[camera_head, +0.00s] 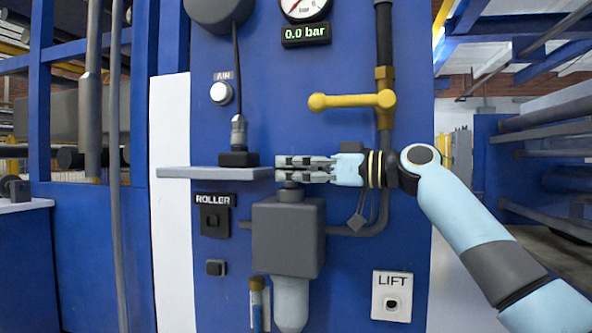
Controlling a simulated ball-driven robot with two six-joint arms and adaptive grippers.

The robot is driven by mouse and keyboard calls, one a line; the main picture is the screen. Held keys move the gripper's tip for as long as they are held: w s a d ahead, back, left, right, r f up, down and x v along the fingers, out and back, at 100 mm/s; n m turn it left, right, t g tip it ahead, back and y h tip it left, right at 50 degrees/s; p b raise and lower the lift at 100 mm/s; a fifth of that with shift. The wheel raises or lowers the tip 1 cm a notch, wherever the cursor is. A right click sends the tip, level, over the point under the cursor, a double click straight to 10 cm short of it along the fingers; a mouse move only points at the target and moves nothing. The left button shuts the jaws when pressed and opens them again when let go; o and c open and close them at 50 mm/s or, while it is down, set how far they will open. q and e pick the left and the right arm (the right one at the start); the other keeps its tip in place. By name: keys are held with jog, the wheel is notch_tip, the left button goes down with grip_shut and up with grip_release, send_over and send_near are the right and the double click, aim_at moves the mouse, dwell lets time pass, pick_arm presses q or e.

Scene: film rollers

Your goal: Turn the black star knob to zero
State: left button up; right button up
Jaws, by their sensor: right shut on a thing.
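The black star knob (290,187) sits on top of the grey regulator block (289,236) on the blue panel. It is mostly hidden behind my right gripper (288,169). That gripper comes in level from the right, and its fingers are shut on the knob. The round gauge (305,8) above is cut off by the top edge, with a red needle partly in view. The green display (306,34) below it reads 0.0 bar. My left gripper is not in view.
A yellow lever valve (352,101) sticks out above my right gripper. A grey shelf (215,173) carries a dark fitting (239,157) with a cable, just left of the fingers. The ROLLER switch (214,219), LIFT button (392,296) and white AIR button (221,93) are around it.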

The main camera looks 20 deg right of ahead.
jog(key=o, duration=0.9)
jog(key=shift+d, duration=0.1)
jog(key=v, duration=1.1)
jog(key=shift+s+d, duration=0.3)
jog(key=shift+o, duration=1.4)
jog(key=shift+a+p, duration=0.2)
jog(key=shift+p, duration=0.15)
jog(key=s+a+m+t+h+p, duration=0.3)
jog(key=a+m+t+h+p, duration=0.35)
jog(key=h+p, duration=0.6)
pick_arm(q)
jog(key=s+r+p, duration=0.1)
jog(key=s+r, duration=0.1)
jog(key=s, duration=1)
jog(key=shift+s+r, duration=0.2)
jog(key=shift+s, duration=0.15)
pick_arm(e)
jog(key=w+a+y, duration=0.1)
jog(key=w, duration=0.2)
jog(key=w+y, duration=0.1)
jog(key=w, duration=0.2)
jog(key=w+a+y, duration=0.1)
jog(key=w, duration=0.2)
jog(key=shift+w+a+f+m+g, duration=0.1)
jog(key=shift+w+a+m+g, duration=0.2)
jog(key=shift+w+m+g, duration=0.1)
